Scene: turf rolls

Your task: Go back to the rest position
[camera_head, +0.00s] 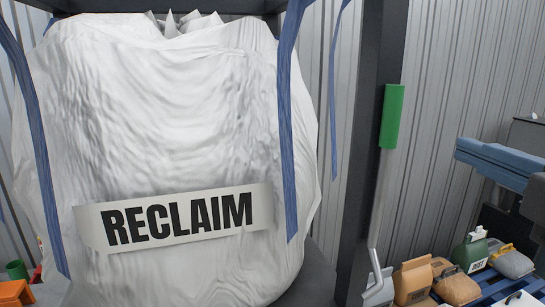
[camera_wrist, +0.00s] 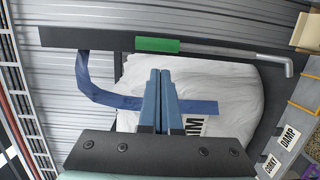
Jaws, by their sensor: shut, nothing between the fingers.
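My gripper (camera_wrist: 160,76) shows in the wrist view with its two blue-grey fingers shut together and nothing between them. It points toward a large white bulk bag (camera_wrist: 220,80) that lies beyond the fingertips; I cannot tell the gap. In the head view the white bag (camera_head: 170,130) fills the left half, with blue straps and a label (camera_head: 175,217) reading RECLAIM.
A dark post (camera_head: 375,120) stands right of the bag, with a green-handled rod (camera_head: 391,115) along it. Several bags and a green jug (camera_head: 470,250) stand low at the right. In the wrist view, bins labelled DAMP (camera_wrist: 289,137) and CORKY are at the right.

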